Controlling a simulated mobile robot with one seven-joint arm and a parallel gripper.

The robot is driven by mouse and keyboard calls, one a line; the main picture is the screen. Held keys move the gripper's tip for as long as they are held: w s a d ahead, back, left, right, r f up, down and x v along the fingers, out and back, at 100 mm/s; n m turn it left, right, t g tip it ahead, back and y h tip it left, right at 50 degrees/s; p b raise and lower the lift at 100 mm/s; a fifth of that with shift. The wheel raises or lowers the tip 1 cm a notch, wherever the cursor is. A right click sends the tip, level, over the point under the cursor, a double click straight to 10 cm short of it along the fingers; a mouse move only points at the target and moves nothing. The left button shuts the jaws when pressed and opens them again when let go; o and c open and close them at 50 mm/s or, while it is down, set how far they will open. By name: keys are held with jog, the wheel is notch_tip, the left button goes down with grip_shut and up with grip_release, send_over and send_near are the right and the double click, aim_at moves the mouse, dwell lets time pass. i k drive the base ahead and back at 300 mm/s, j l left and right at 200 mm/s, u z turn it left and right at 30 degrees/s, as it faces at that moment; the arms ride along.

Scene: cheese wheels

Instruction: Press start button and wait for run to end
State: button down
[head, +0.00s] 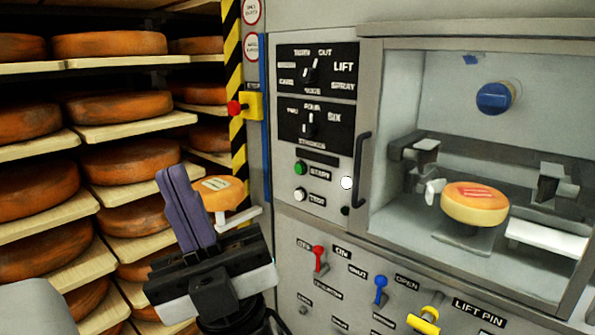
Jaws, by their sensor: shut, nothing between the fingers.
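The green start button (300,168) sits on the grey machine front, beside a label that seems to read START. My gripper (170,173) is to the left of the button and apart from it. Its purple fingers point up, are shut together and hold nothing. A cheese wheel with a red-marked label (474,208) sits inside the machine's chamber, on a small support. Nothing hides the button.
A white button (300,194) is just below the green one. A vertical door handle (360,168) stands right of them. Red (318,257), blue (380,288) and yellow (425,318) levers line the lower panel. A red emergency knob (234,108) and cheese shelves (135,118) are left.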

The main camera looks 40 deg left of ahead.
aim_at(299, 169)
jog(key=u, duration=1.75)
jog(key=i+l, duration=0.15)
jog(key=i, duration=0.45)
